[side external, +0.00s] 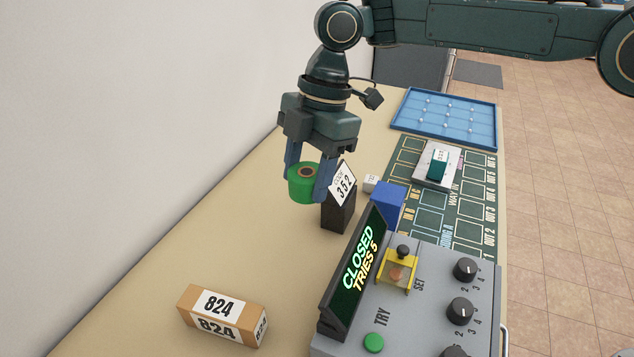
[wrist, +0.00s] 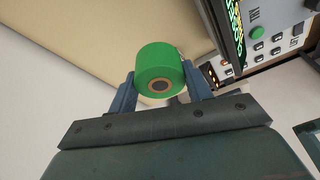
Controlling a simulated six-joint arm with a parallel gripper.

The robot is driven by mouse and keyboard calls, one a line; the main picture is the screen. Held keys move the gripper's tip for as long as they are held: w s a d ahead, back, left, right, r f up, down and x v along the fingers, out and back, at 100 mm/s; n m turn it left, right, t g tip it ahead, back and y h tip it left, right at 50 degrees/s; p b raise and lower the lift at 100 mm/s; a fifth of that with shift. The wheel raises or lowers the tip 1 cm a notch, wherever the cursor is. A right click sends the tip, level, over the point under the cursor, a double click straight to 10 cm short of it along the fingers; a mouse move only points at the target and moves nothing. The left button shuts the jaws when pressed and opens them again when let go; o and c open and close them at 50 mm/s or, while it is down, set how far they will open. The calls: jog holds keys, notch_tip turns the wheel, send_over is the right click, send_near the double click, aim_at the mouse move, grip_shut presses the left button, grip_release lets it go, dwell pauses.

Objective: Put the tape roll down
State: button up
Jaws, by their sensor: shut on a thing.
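The tape roll is a green cylinder with a dark, brown-ringed core (side external: 302,186). My gripper (side external: 308,180) is shut on it, with one blue finger on each side. In the side external view the roll is in front of the wall side of the table, left of a black block with a "352" card. I cannot tell exactly how high it is above the tabletop. In the wrist view the tape roll (wrist: 158,66) sits between the two fingers of my gripper (wrist: 160,85), with the beige table behind it.
A black stand with a "352" card (side external: 341,184) is close on the right. A grey console (side external: 420,290) with a "CLOSED TRIES 5" display (side external: 357,268) stands in front. An orange box marked 824 (side external: 222,315) lies front left. Beige table (side external: 235,225) between is bare.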

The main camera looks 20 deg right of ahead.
send_over(305, 273)
jog(key=d, duration=0.1)
notch_tip(305, 273, down, 16)
jog(key=shift+w+r, duration=0.15)
dwell(0.3)
jog(key=shift+f, duration=2.15)
jog(key=shift+f, duration=0.1)
jog(key=o, duration=1)
jog(key=v, duration=1.2)
jog(key=shift+w, duration=0.1)
